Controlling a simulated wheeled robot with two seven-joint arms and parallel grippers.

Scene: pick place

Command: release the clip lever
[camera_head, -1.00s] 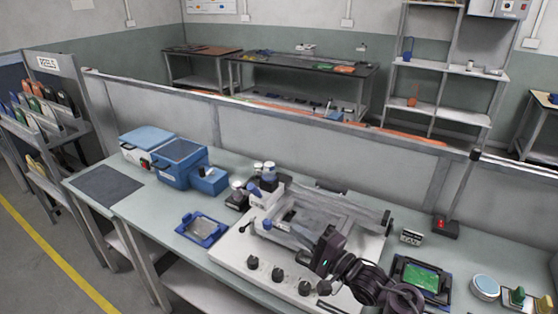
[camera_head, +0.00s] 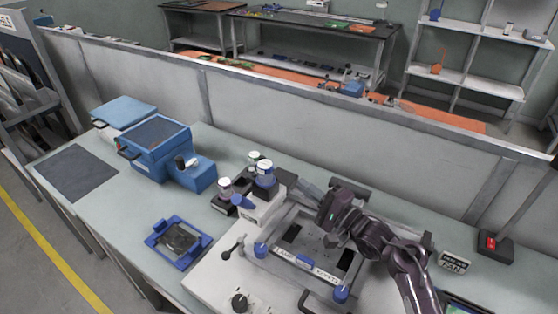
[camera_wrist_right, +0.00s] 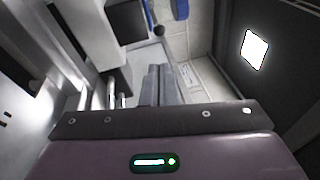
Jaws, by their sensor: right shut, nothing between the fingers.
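A clamp fixture with a hinged grey frame (camera_head: 290,263) sits on a white base panel (camera_head: 215,273) on the bench. Its label is only partly legible. Blue knobs stand at the frame's front corners. A thin lever with a black knob (camera_head: 226,254) sticks out at the frame's left; I cannot tell whether this is the clip lever. My right gripper (camera_head: 326,224) is over the back part of the frame. In the right wrist view its fingers (camera_wrist_right: 160,70) are together and empty, close to grey fixture parts; contact is unclear. My left gripper is not in view.
A blue cradle (camera_head: 178,241) holding a dark part lies left of the panel. A blue box (camera_head: 155,150) and white-and-blue jars (camera_head: 265,174) stand behind. A low grey partition (camera_head: 260,107) bounds the bench. A red-button box (camera_head: 494,246) is at right. Bench left of the cradle is clear.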

